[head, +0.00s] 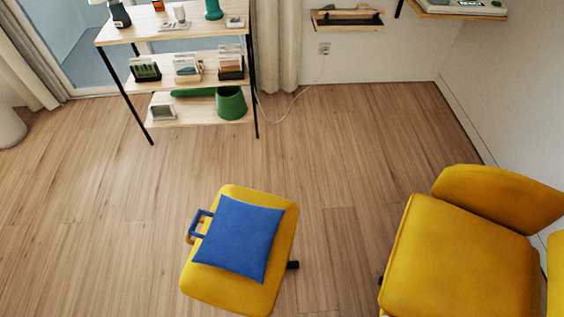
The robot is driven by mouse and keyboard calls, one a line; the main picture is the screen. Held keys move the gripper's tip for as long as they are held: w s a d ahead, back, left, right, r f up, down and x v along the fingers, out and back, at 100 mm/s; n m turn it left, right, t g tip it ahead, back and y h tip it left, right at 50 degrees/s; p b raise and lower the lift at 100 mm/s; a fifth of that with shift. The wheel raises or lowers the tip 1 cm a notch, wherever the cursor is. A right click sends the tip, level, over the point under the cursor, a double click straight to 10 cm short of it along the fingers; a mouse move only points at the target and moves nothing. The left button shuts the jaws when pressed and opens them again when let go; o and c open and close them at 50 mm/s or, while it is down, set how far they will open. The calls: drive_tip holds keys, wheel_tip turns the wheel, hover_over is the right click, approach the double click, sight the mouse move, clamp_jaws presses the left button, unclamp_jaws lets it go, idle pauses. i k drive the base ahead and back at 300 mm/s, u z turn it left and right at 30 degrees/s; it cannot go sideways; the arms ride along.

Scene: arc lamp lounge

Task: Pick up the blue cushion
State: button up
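The blue cushion (240,238) lies flat on a yellow footstool (212,285) in the lower middle of the head view. It is roughly square, with a blue loop handle (199,224) sticking out at its left side. The cushion sits slightly turned, and yellow fabric shows around it. My gripper is not in the head view.
A yellow chair (455,258) stands to the right, with bare wooden floor (345,215) between it and the footstool. A shelf unit (185,75) with small items and a green watering can (231,104) stands at the back. A cable (285,112) lies near the wall.

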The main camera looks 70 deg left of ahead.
sight(239, 237)
drive_tip(key=u, duration=5.2)
drive_tip(key=i, duration=1.35)
drive_tip(key=z, duration=1.6)
